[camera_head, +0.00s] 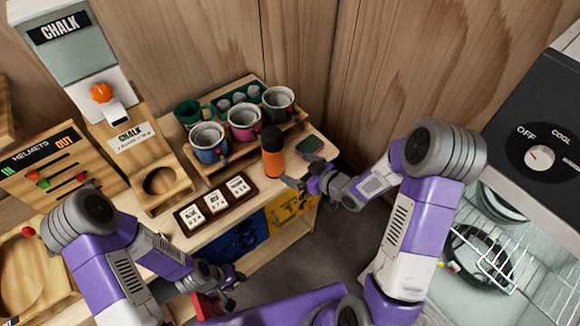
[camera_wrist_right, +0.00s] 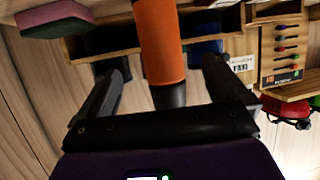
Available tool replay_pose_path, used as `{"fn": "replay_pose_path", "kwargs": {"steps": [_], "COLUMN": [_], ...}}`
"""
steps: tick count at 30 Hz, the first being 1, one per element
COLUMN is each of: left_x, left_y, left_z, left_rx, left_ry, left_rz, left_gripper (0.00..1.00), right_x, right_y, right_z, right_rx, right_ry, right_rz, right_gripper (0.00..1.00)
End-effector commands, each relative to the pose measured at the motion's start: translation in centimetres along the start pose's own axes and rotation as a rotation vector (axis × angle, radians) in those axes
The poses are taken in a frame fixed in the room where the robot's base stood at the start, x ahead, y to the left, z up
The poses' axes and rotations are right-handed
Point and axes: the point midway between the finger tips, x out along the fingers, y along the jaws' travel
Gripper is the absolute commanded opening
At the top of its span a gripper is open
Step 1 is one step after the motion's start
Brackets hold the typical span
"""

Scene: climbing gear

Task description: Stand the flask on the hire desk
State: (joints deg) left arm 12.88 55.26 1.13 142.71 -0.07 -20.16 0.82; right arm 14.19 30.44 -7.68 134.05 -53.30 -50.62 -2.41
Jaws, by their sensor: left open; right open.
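No contact is visible. My left gripper (camera_head: 232,284) is open and empty, low in front of the desk.
Several mugs (camera_head: 244,118) stand on a raised rack behind the flask. A green-topped block (camera_head: 310,145) lies to its right. A number board (camera_head: 215,202) lies to its left. A chalk dispenser (camera_head: 90,75) stands at left, a cabinet with a dial (camera_head: 540,157) at right.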

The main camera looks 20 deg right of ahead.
Motion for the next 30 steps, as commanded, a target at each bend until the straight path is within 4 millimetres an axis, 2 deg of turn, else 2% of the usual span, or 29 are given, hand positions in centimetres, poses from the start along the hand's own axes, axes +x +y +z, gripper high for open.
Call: {"fn": "replay_pose_path", "kwargs": {"steps": [2,4,5,8,9,12,16,18,21,30], "left_x": [0.0,0.0,0.0,0.0,0.0,0.0,0.0,0.0,0.0,0.0], "left_y": [0.0,0.0,0.0,0.0,0.0,0.0,0.0,0.0,0.0,0.0], "left_z": [0.0,0.0,0.0,0.0,0.0,0.0,0.0,0.0,0.0,0.0], "left_rx": [0.0,0.0,0.0,0.0,0.0,0.0,0.0,0.0,0.0,0.0], "left_ry": [0.0,0.0,0.0,0.0,0.0,0.0,0.0,0.0,0.0,0.0], "left_rz": [0.0,0.0,0.0,0.0,0.0,0.0,0.0,0.0,0.0,0.0], "left_gripper": [0.43,0.43,0.43,0.43,0.43,0.43,0.43,0.43,0.43,0.43], "right_x": [-0.2,0.2,0.5,0.9,0.8,-0.5,-3.1,-4.3,-5.3,-5.5], "right_y": [-0.3,-0.9,-1.4,-3.9,-5.3,-9.3,-14.3,-16.1,-17.6,-17.9], "right_z": [0.8,2.8,4.0,9.5,12.0,17.5,22.2,23.6,24.5,24.7], "right_rx": [0.026,0.089,0.13,0.307,0.385,0.571,0.759,0.824,0.877,0.889], "right_ry": [-0.024,-0.082,-0.122,-0.301,-0.388,-0.603,-0.837,-0.923,-0.99,-1.004], "right_rz": [0.004,0.015,0.022,0.053,0.064,0.092,0.12,0.131,0.141,0.145], "right_gripper": [1.0,1.0,1.0,1.0,1.0,1.0,1.0,1.0,1.0,1.0]}}
